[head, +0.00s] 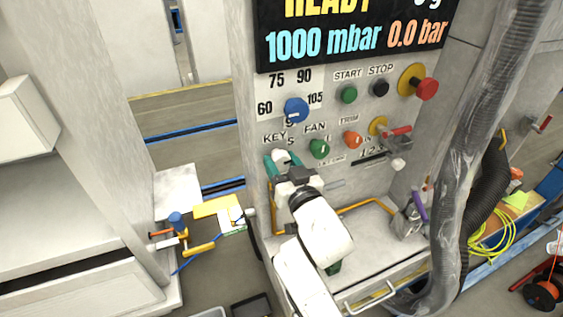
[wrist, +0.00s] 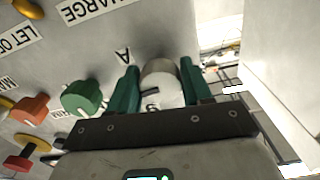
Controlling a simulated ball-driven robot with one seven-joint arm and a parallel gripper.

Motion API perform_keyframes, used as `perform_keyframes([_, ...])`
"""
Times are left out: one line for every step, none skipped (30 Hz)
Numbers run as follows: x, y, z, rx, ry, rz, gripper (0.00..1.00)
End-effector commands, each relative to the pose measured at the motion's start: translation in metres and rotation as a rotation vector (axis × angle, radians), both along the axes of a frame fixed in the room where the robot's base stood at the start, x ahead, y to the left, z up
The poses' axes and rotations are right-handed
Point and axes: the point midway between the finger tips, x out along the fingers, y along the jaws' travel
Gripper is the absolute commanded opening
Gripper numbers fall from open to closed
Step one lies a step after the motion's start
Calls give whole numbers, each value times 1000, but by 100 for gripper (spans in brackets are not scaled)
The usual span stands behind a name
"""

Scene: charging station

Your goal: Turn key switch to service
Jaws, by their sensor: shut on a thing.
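The key switch is a pale grey round knob (wrist: 161,84) with a dark mark, on the charging station's panel, in the wrist view. In the head view its light top (head: 283,157) shows just below the KEY label (head: 273,138). My gripper (wrist: 163,85) has its two green fingers on either side of the knob, shut on it. In the head view my gripper (head: 279,161) reaches the panel's lower left. The position labels around the knob are largely hidden by my gripper, so I cannot tell which position it points to.
The green FAN knob (head: 319,149) and orange TRIM knob (head: 352,139) sit close to the right. A blue dial (head: 296,110) is above. A red-and-yellow stop button (head: 426,89) is at upper right. A thick clear hose (head: 490,130) hangs at the right.

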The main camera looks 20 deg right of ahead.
Motion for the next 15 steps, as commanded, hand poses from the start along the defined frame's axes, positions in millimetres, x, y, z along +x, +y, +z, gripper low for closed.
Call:
perform_keyframes([0, 0, 0, -43, 1, 0, 19])
perform_keyframes([0, 0, 0, -69, 2, 0, 19])
perform_keyframes([0, 0, 0, -103, 2, 0, 19])
perform_keyframes([0, 0, 0, -126, 2, 0, 19])
perform_keyframes([0, 0, 0, -150, 2, 0, 19])
perform_keyframes([0, 0, 0, -181, 3, 0, 19])
perform_keyframes([0, 0, 0, -203, 3, 0, 19])
perform_keyframes([0, -1, 0, -223, 3, 0, 19])
perform_keyframes([0, -1, 0, -249, 3, 0, 19])
perform_keyframes([0, -1, 0, -267, 2, 0, 19])
perform_keyframes([0, -1, 0, -284, 2, 0, 19])
perform_keyframes([0, -1, 0, -305, 2, 0, 19])
perform_keyframes([0, -1, 0, -319, 2, 0, 19])
perform_keyframes([0, -1, 0, -332, 2, 0, 19])
perform_keyframes([0, -1, 0, -348, 1, 0, 19])
